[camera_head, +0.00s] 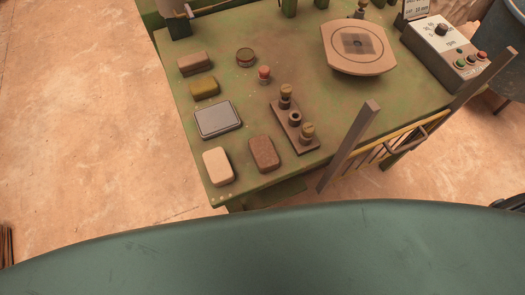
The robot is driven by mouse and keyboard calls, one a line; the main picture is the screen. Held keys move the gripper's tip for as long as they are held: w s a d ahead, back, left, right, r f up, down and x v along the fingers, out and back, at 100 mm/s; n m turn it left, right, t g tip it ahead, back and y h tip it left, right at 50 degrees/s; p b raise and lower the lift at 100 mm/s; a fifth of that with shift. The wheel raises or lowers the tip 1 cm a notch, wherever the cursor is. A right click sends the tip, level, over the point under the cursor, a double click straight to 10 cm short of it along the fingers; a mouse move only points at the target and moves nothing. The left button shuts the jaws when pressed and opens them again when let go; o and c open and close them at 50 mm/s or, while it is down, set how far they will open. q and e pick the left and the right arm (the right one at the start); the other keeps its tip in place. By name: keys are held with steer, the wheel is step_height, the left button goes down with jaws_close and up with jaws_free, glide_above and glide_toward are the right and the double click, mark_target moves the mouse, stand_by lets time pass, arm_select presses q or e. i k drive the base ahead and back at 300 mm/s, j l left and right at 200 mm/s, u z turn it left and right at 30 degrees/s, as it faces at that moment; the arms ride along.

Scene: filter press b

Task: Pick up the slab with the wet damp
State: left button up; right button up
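Several small rounded slabs lie on the left part of a green worn table (235,185). A brown slab (195,63) is farthest back, with an olive-yellow slab (204,87) in front of it. A pale cream slab (217,166) and a dark brown speckled slab (264,154) lie side by side near the front edge. A flat grey piece with a dark rim (218,119) lies between the two pairs. I cannot tell for sure from the surfaces which slab is damp. Neither gripper shows in the head view.
A brown block with knobs (295,123), a red button (264,73) and a small round tin (245,56) stand right of the slabs. A round-cornered plate (357,48) and a control box (443,47) are farther right. A post (349,146) rises at the front edge.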

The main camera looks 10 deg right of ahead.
mark_target(267, 160)
steer(key=k+j+z, duration=0.1)
steer(key=z, duration=0.3)
steer(key=k+j+z, duration=0.15)
steer(key=j+z, duration=0.25)
steer(key=k+z, duration=0.2)
steer(key=z, duration=0.25)
